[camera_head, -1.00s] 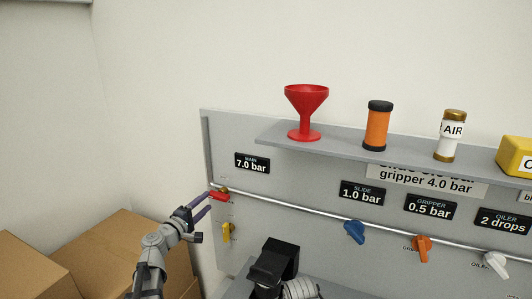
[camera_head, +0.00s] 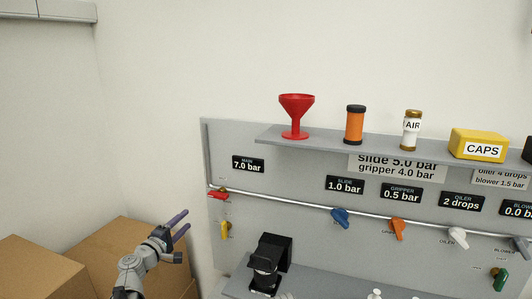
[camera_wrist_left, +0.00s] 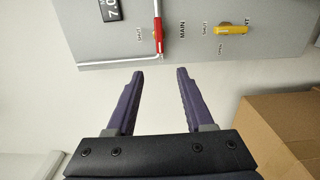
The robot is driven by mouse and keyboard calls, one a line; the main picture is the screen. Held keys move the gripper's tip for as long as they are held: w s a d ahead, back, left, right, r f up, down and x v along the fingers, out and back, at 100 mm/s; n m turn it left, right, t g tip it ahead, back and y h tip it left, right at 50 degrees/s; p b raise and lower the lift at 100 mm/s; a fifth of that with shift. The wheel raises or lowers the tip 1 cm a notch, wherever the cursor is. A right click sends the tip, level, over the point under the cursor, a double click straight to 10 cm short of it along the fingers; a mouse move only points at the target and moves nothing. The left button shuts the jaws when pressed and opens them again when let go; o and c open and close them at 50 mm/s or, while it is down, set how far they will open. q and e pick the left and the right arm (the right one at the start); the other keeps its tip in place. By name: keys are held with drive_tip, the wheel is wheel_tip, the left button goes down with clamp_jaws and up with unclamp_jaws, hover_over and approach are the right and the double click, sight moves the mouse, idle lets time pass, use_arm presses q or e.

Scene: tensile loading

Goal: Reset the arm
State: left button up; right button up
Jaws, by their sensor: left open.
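My left gripper (camera_head: 180,226) is open and empty in the head view. It is left of the grey panel (camera_head: 270,193), apart from the red handle (camera_head: 217,195) at the panel's left edge. In the left wrist view the two purple fingers of my left gripper (camera_wrist_left: 155,75) are spread, with nothing between them. The red handle (camera_wrist_left: 158,36) and the yellow handle (camera_wrist_left: 230,30) lie beyond the fingertips. The yellow handle (camera_head: 225,230) also shows in the head view below the red one. My right gripper is in neither view.
Cardboard boxes (camera_head: 120,250) stand at the lower left, close to my left arm. A shelf (camera_head: 330,146) holds a red funnel (camera_head: 296,116), an orange cylinder (camera_head: 354,125), an AIR bottle (camera_head: 411,130) and a yellow CAPS box (camera_head: 478,145). A black device (camera_head: 268,265) stands below the panel.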

use_arm(q)
drive_tip(key=s+d+f+m+g+h+p, duration=0.1)
drive_tip(key=s+d+f+m+g+p, duration=0.15)
drive_tip(key=s+d+m+g, duration=0.4)
drive_tip(key=s+d+f+m+g+p, duration=0.1)
drive_tip(key=s+d+f, duration=0.25)
drive_tip(key=d, duration=0.55)
drive_tip(key=s+d+f+m+g+h+p, duration=0.1)
drive_tip(key=s+d+f+m+g, duration=0.35)
drive_tip(key=d, duration=0.25)
drive_tip(key=s+a+f+m+g+y+p, duration=0.1)
drive_tip(key=s+m+g+y, duration=0.1)
drive_tip(key=s, duration=0.7)
drive_tip(key=s+a+f+m+g+y+p, duration=0.1)
drive_tip(key=s+f+m+g+y+p, duration=0.1)
drive_tip(key=s+y, duration=0.5)
drive_tip(key=shift+s+f+m+g+y+p, duration=0.15)
drive_tip(key=shift+s+m+g+y+p, duration=0.15)
drive_tip(key=shift+s+m+g, duration=0.55)
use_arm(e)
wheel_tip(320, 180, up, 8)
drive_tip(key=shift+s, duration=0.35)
